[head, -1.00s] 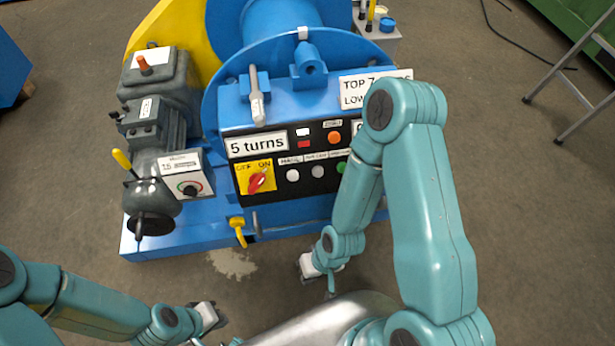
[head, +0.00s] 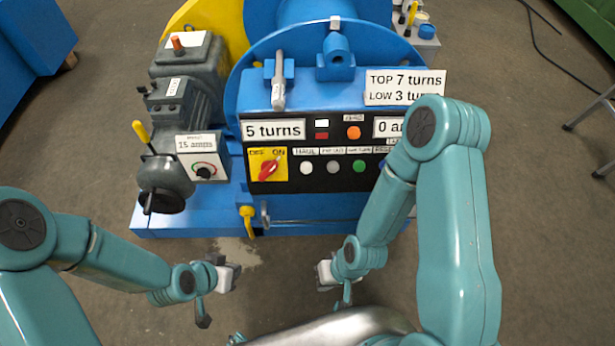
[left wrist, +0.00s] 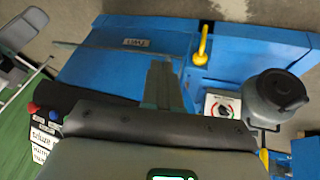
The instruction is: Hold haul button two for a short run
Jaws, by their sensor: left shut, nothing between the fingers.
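The black control panel (head: 318,190) is on the front of the blue chain machine. It carries a white button (head: 306,168) under a label reading HAUL, a grey button (head: 333,167) and a green button (head: 359,167); the other small labels are hard to read. A red rotary switch (head: 268,169) sits on a yellow OFF/ON plate. My left gripper (head: 228,278) is shut and empty, low in front of the machine, apart from the panel; its fingers (left wrist: 163,85) show in the left wrist view. My right gripper (head: 325,275) hangs to its right, and its jaw opening is unclear. My right arm hides the panel's right end.
Signs read "5 turns" (head: 273,129), "TOP 7 turns, LOW 3 turns" (head: 404,86) and "15 amps" (head: 197,144). A grey motor with handwheel (head: 165,185) stands left. Floor between base and grippers is clear.

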